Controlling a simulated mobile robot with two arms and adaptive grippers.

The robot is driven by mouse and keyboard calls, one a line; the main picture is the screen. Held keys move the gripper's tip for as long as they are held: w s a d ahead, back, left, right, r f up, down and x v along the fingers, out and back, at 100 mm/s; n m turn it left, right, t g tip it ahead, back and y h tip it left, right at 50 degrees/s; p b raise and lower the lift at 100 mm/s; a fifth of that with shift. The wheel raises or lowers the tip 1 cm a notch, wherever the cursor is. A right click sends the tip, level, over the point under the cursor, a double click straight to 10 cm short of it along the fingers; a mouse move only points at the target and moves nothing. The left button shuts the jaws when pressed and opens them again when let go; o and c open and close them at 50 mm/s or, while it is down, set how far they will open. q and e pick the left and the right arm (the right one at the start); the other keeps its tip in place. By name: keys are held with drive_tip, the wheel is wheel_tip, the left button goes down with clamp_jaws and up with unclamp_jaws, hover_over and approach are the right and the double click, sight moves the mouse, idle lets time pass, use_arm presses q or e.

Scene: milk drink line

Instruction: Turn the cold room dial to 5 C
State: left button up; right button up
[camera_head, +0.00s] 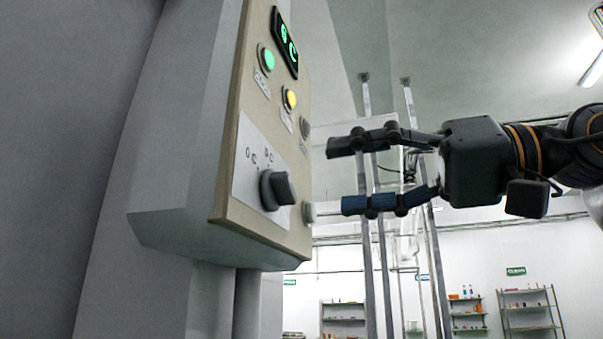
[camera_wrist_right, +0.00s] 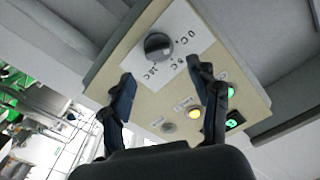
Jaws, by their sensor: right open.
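The dark dial (camera_head: 276,190) sits on a white label plate on the beige front of the control box (camera_head: 226,200). Printed temperature marks surround it; I read 0 C at the left, and the others are hard to read. The dial's exact setting is unclear. A small display (camera_head: 285,42) glows green at the top, its digit unclear. My right gripper (camera_head: 336,176) is open and empty, to the right of the panel and apart from the dial. In the right wrist view the dial (camera_wrist_right: 158,45) shows beyond and between the open fingertips (camera_wrist_right: 160,72). My left gripper is out of view.
The panel also carries a lit green button (camera_head: 267,58), a lit yellow button (camera_head: 289,98) and a grey button (camera_head: 305,127). A pale knob (camera_head: 309,212) protrudes by the panel's right edge. Metal posts stand behind my gripper; shelves (camera_head: 528,312) are far back.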

sight(280, 190)
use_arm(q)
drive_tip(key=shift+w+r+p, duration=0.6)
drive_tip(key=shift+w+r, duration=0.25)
use_arm(e)
drive_tip(key=x, duration=0.6)
drive_tip(key=shift+w+a, duration=0.1)
drive_tip(key=shift+c, duration=0.2)
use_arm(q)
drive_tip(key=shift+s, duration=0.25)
use_arm(e)
drive_tip(key=c, duration=1.1)
